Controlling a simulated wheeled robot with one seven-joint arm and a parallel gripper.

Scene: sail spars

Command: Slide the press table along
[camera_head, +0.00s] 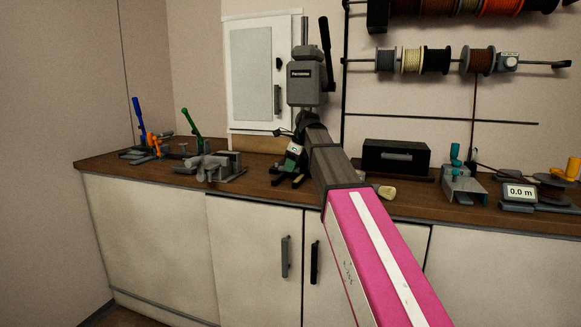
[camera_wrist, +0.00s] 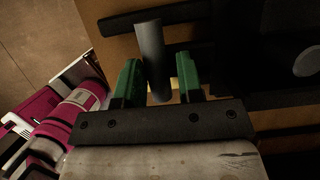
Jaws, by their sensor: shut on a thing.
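The press (camera_head: 306,90) stands upright on the wooden bench, with a grey head and a black lever on its right. Its table, low on the press, is mostly hidden by my arm and gripper in the head view. My gripper (camera_wrist: 158,62) has green fingers, one on each side of a grey round bar (camera_wrist: 150,38), in the wrist view. It is shut on this bar, which looks like a handle of the press table. In the head view my gripper (camera_head: 290,162) is low at the front of the press, just above the bench.
A grey vise (camera_head: 212,167) stands left of the press on the bench (camera_head: 400,203). A black drawer box (camera_head: 396,157) stands to the right. A white cabinet (camera_head: 250,75) hangs behind. Spools (camera_head: 437,61) hang on the wall rack at upper right.

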